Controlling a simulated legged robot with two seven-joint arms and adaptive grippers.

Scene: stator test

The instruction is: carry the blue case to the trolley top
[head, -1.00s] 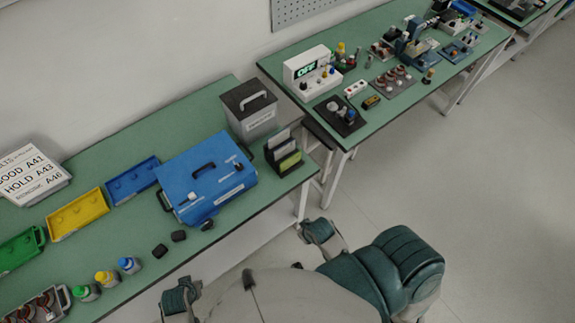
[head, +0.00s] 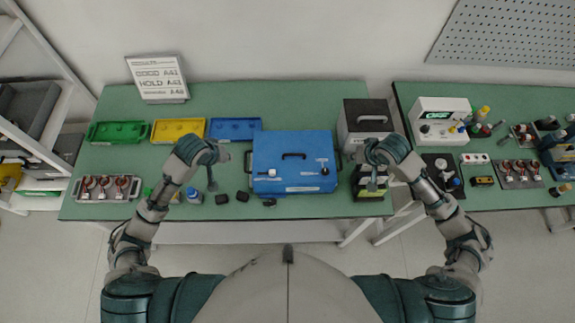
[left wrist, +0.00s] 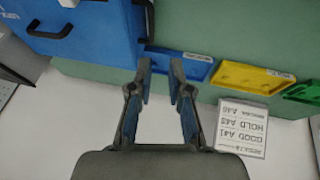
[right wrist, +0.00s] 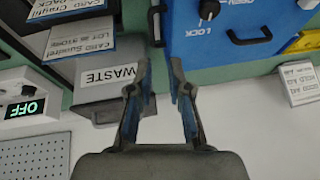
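The blue case (head: 292,175) lies flat on the green bench, with a dark handle on its lid and a dark handle at each side. My left gripper (head: 220,168) is open and empty, left of the case; in the left wrist view the left side handle (left wrist: 150,20) is just beyond its fingertips (left wrist: 161,68). My right gripper (head: 363,168) is open and empty, right of the case; in the right wrist view the right side handle (right wrist: 156,22) is just beyond its fingertips (right wrist: 160,68). I cannot make out a trolley.
The grey waste bin (head: 368,116) and a card holder (head: 368,192) stand close to the right gripper. Blue (head: 235,129), yellow (head: 178,131) and green (head: 118,132) trays lie behind and left. Small bottles (head: 194,195) and dark blocks (head: 242,196) lie near the left gripper.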

